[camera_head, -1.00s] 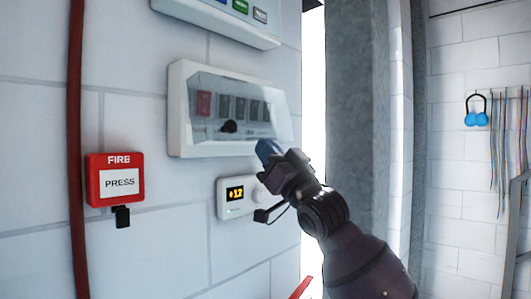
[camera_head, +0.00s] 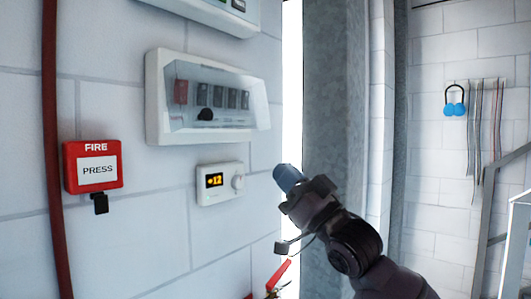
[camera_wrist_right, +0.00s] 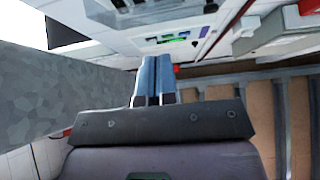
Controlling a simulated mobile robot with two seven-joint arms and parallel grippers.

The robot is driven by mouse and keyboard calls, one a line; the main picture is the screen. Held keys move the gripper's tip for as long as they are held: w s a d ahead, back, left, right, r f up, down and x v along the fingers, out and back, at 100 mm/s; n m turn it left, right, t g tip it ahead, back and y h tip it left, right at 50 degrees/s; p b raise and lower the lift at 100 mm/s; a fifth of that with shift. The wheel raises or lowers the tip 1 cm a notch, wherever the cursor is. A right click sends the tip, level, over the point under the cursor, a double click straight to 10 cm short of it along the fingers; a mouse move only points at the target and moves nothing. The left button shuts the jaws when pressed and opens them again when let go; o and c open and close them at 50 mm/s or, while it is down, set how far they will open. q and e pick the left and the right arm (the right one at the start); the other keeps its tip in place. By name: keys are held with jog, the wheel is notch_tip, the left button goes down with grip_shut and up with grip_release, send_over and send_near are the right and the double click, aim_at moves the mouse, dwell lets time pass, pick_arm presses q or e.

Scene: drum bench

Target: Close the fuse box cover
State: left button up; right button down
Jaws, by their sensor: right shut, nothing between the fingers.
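The fuse box (camera_head: 156,122) is a white case on the tiled wall in the head view. Its clear cover (camera_head: 228,118) lies across the front, over a red switch and several grey ones and a black knob. The cover looks down on the case or nearly so; I cannot tell whether it is fully flush. My right gripper (camera_head: 288,177) is to the lower right of the box, apart from it. Its blue fingers also show together and empty in the right wrist view (camera_wrist_right: 154,78). My left gripper is not in view.
A thermostat (camera_head: 220,184) sits below the box. A red fire button (camera_head: 93,166) is at the left beside a red pipe (camera_head: 51,150). A control panel (camera_head: 215,12) hangs above. A grey column (camera_head: 336,110) stands to the right.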

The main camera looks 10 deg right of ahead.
notch_tip(320, 180, up, 4)
jog(key=s+d+p, duration=0.2)
jog(key=p, duration=0.4)
send_near(234, 116)
notch_tip(234, 116, up, 4)
jog(key=s, duration=0.1)
pick_arm(q)
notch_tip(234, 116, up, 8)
jog(key=shift+p, duration=0.4)
pick_arm(e)
jog(key=shift+g+h, duration=0.3)
jog(key=shift+g, duration=0.1)
jog(key=shift+w+a+f, duration=0.2)
jog(key=shift+w+a, duration=0.3)
jog(key=shift+w, duration=0.35)
jog(key=shift+w+a+f, duration=0.2)
jog(key=shift+w+a, duration=0.3)
jog(key=shift+w, duration=0.4)
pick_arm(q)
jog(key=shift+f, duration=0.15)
